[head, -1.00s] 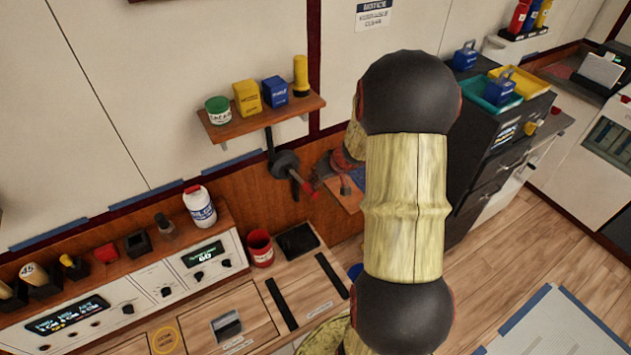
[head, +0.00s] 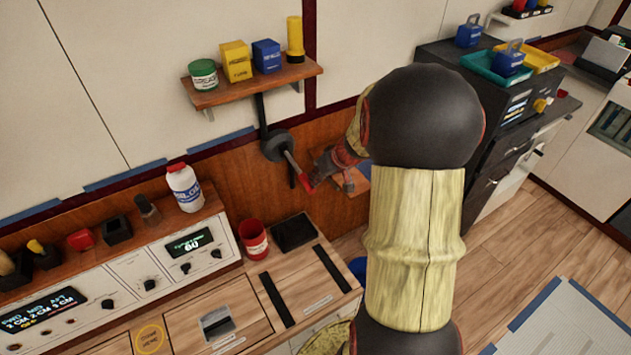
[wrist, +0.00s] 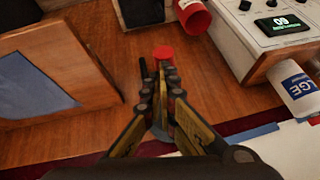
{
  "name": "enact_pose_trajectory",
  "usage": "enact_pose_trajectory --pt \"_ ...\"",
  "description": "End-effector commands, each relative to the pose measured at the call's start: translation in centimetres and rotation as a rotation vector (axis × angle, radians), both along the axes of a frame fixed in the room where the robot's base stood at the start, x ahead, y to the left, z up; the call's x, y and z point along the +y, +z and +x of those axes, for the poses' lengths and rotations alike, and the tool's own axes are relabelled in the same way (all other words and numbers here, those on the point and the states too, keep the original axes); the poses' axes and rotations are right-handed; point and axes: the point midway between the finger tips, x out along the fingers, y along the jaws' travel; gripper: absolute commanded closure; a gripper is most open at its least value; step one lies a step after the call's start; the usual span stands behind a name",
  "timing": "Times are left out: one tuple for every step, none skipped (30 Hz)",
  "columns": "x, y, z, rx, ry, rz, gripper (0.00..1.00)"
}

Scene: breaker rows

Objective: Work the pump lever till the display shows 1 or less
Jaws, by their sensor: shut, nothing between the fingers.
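The pump lever (head: 294,167) is a grey rod with a red end, sloping down to the right from a round dark hub (head: 278,146) on the wall. In the wrist view its red knob (wrist: 163,52) shows just past my fingertips. My gripper (wrist: 168,85) is shut and empty, with its tips close to the knob; I cannot tell whether they touch. In the head view my gripper (head: 318,178) is right of the lever's red end, partly hidden by my arm. The display (head: 190,243) seems to read 60; it appears upside down in the wrist view (wrist: 283,24).
A wooden shelf (head: 250,84) with a tin, boxes and a yellow bottle is above the lever. A red cup (head: 254,240) and a black tray (head: 295,232) stand on the counter below. A white bottle (head: 184,188) stands on the ledge at left. A dark cabinet (head: 490,110) is at right.

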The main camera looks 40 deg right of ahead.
Motion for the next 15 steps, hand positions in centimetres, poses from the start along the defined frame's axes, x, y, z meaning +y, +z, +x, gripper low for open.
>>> enact_pose_trajectory --pt "0.08 -0.86 -0.11 0.003 0.000 0.002 1.00" --pt "0.08 -1.00 -0.12 0.003 -0.001 0.003 1.00" --pt "0.09 -1.15 -0.13 0.003 -0.001 0.003 1.00" --pt "0.09 -1.24 -0.13 0.003 -0.001 0.003 1.00" --pt "0.10 -1.32 -0.13 0.002 0.000 0.003 1.00" --pt "0.11 -1.40 -0.14 0.002 0.001 0.003 1.00" --pt "0.11 -1.46 -0.14 0.002 0.001 0.003 1.00" --pt "0.12 -1.50 -0.15 0.002 0.001 0.003 1.00" --pt "0.12 -1.54 -0.15 0.003 0.001 0.003 1.00" --pt "0.12 -1.57 -0.15 0.003 0.001 0.003 1.00" --pt "0.13 -1.59 -0.16 0.003 0.001 0.003 1.00" --pt "0.13 -1.61 -0.16 0.003 0.001 0.003 1.00" --pt "0.14 -1.62 -0.17 0.003 0.001 0.003 1.00" --pt "0.14 -1.62 -0.17 0.004 0.001 0.004 1.00" --pt "0.14 -1.64 -0.18 0.004 0.001 0.004 1.00"
